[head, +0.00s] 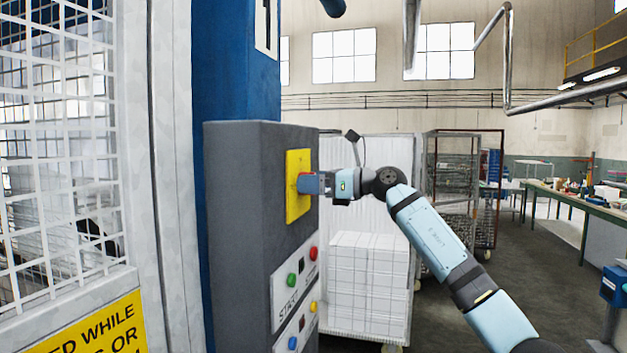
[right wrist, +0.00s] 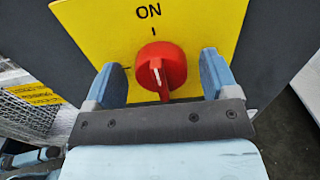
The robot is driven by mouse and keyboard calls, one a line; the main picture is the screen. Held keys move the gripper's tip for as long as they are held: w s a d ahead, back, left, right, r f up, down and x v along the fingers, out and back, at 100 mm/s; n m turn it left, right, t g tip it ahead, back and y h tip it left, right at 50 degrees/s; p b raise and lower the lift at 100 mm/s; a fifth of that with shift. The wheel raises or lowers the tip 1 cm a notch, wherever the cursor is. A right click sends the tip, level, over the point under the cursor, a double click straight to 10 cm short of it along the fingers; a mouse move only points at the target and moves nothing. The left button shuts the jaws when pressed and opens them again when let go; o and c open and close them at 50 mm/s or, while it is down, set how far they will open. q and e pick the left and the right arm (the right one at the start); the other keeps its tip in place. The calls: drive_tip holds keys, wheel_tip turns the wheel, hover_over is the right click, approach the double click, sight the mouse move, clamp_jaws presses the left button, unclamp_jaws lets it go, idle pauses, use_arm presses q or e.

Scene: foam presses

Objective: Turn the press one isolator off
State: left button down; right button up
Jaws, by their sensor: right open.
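The isolator is a red rotary knob (right wrist: 161,66) on a yellow plate (right wrist: 200,20). In the right wrist view its white pointer line stands upright, toward the mark under the word ON. In the head view the yellow plate (head: 297,186) is on the side of a dark grey cabinet (head: 240,230). My right gripper (head: 306,183) is right at the plate and mostly hides the knob there. In the right wrist view my right gripper (right wrist: 163,75) is open, with one blue finger on each side of the knob and gaps between. My left gripper is not in view.
A mesh guard (head: 60,150) stands at left. A white-blocked cart (head: 368,280) stands behind my right arm.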

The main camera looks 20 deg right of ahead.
drive_tip(key=shift+c, duration=0.2)
drive_tip(key=c, duration=0.9)
